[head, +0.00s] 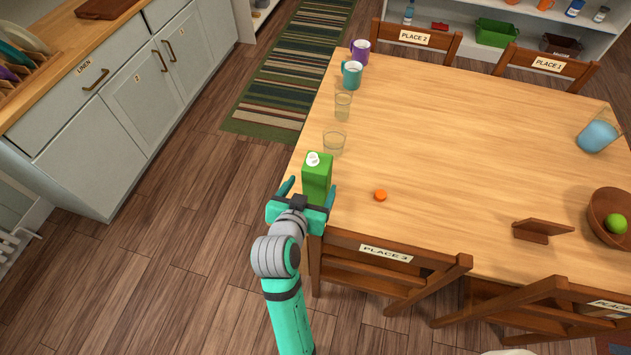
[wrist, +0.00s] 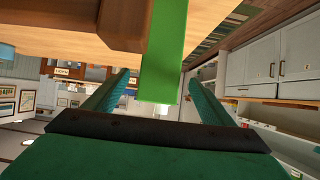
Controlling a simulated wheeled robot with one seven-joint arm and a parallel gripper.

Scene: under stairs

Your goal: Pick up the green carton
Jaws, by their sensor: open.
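The green carton (head: 317,177) stands upright near the left edge of the wooden table (head: 450,150), with a white cap on top. My gripper (head: 309,189) is at the carton's near side, with its teal fingers open and one toward each side of it. In the wrist view the green carton (wrist: 160,60) reaches down between the two open fingers of my gripper (wrist: 160,90). A gap shows on each side of the carton there. The carton's lower part is partly hidden by my gripper in the head view.
Two clear glasses (head: 334,143), a teal mug (head: 352,75) and a purple mug (head: 360,52) stand beyond the carton. An orange cap (head: 380,195) lies to its right. A chair marked PLACE 3 (head: 385,262) stands close by my gripper. The table's middle is clear.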

